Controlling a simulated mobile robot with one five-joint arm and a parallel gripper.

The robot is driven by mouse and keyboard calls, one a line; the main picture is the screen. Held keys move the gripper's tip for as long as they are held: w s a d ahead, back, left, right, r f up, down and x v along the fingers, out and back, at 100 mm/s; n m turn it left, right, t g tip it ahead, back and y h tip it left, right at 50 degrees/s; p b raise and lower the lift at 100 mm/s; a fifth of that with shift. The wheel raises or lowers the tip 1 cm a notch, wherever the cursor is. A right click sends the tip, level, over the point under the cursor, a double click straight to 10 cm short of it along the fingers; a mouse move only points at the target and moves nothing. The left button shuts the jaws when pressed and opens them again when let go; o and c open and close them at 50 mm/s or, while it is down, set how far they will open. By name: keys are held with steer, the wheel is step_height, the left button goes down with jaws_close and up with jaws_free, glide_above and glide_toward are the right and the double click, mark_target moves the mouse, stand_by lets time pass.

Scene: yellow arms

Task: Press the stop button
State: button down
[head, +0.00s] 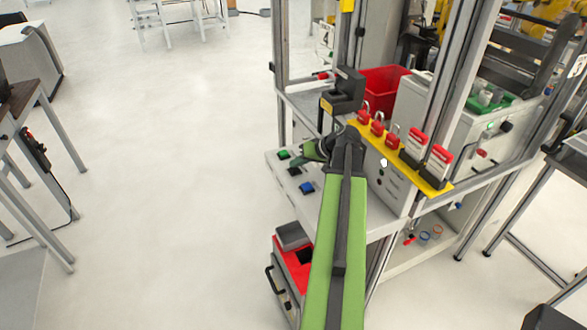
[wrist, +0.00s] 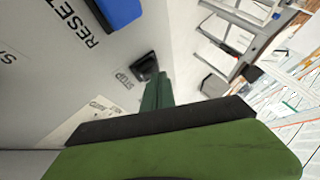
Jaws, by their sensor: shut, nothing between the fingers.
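The black stop button (wrist: 146,66) is on a light grey panel in the wrist view, with a STOP label (wrist: 123,80) beside it. In the head view the stop button (head: 294,171) is in the middle of a row, between a green button (head: 284,155) and a blue button (head: 307,187). My gripper (head: 298,162) is shut and empty over the panel, close to the stop button. In the wrist view its dark green fingertips (wrist: 161,76) reach right beside the button's edge. I cannot tell whether they touch it. The green button is hidden in the wrist view.
The blue button shows beside a RESET label (wrist: 74,24) in the wrist view. In the head view, a yellow rail with red padlocks (head: 378,127) and a metal upright (head: 281,50) stand near my arm. Open floor lies left of the panel.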

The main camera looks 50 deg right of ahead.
mark_target(297, 169)
steer(key=shift+r+p, duration=0.65)
steer(key=shift+r, duration=0.1)
step_height(297, 169, up, 5)
steer(key=p, duration=0.5)
steer(key=shift+r, duration=0.15)
